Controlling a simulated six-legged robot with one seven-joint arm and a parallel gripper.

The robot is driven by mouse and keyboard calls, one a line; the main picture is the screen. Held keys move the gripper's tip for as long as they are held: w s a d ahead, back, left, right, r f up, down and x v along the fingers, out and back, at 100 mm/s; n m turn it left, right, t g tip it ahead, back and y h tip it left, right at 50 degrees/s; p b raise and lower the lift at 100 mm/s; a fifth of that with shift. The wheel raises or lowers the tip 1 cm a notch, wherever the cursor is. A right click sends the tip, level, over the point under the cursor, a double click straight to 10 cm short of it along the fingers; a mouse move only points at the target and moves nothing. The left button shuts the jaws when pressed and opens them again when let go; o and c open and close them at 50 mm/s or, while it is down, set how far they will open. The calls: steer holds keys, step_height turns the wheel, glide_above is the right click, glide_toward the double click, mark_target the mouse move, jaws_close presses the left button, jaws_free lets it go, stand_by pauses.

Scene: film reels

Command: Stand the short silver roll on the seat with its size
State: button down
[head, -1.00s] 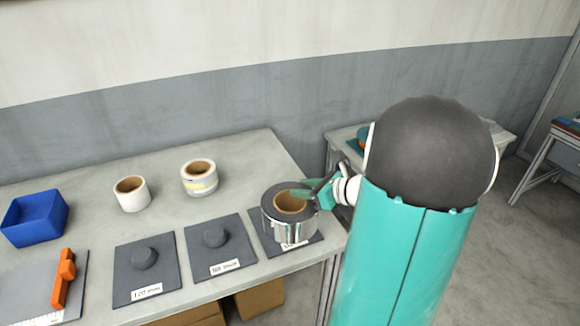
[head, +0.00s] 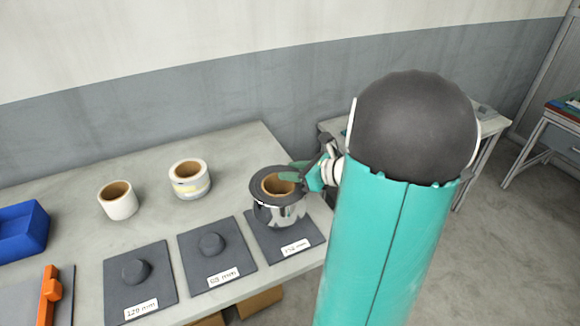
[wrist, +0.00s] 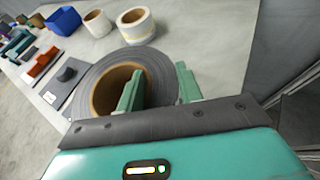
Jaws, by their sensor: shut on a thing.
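The silver roll (head: 279,212) has a shiny side, a dark grey top face and a brown core; in the wrist view its top ring (wrist: 92,88) fills the middle. My gripper (head: 291,177) is shut on its wall, with one green finger inside the core and one outside; both fingers show in the wrist view (wrist: 158,88). The roll is over the back part of the right seat (head: 292,252), a dark square plate, hiding any knob there. Whether it touches the plate, I cannot tell. The middle seat (head: 216,268) and left seat (head: 140,292) have bare round knobs and label cards.
Two white rolls, one plain (head: 118,206) and one with a yellowish band (head: 190,185), stand behind the seats. A blue bin (head: 20,232) and an orange tool (head: 49,296) are at the left. The table's right edge is close to the right seat.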

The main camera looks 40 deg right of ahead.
mark_target(292, 186)
steer(key=shift+w+f, duration=0.2)
steer(key=shift+w, duration=0.2)
steer(key=shift+s+f, duration=0.15)
steer(key=shift+s, duration=0.05)
steer(key=shift+d+f, duration=0.1)
steer(key=shift+f, duration=2.5)
steer(key=shift+s, duration=0.15)
steer(key=shift+f, duration=0.4)
steer(key=c, duration=1.2)
jaws_free()
steer(key=shift+f, duration=0.15)
